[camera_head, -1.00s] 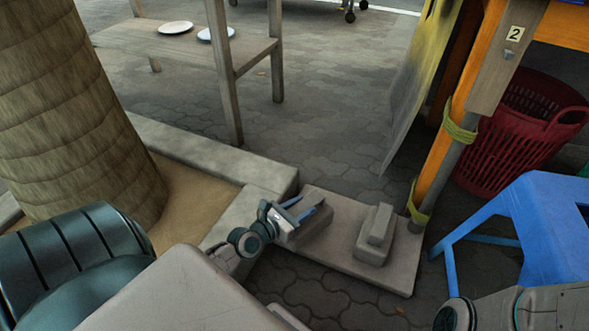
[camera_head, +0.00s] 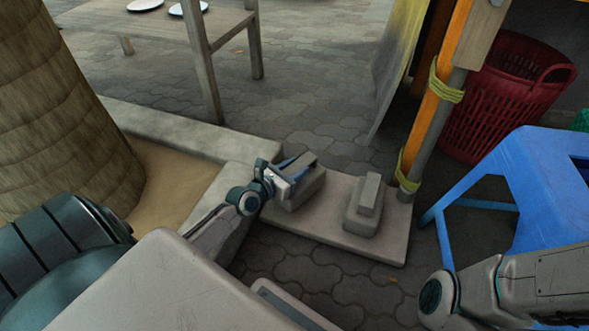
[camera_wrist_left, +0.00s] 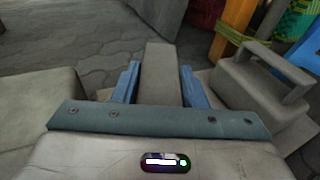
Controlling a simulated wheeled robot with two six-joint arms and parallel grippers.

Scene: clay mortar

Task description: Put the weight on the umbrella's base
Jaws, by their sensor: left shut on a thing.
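My left gripper (camera_head: 287,172) is shut on the handle of a grey weight (camera_head: 308,188). The handle shows as a grey bar between the two blue fingers in the left wrist view (camera_wrist_left: 158,75). The weight appears over the left end of the umbrella's base (camera_head: 385,245), a flat grey slab; whether it touches the slab I cannot tell. A second grey weight (camera_head: 362,216) with a raised handle stands on the right part of the base, and also shows in the left wrist view (camera_wrist_left: 258,92). My right gripper is out of view; only its arm shows.
An orange pole (camera_head: 432,125) tied with yellow cord to a grey post rises at the base's right end. A blue stool (camera_head: 530,175) and a red basket (camera_head: 500,105) stand to the right. A stone curb (camera_head: 180,130) runs left of the base.

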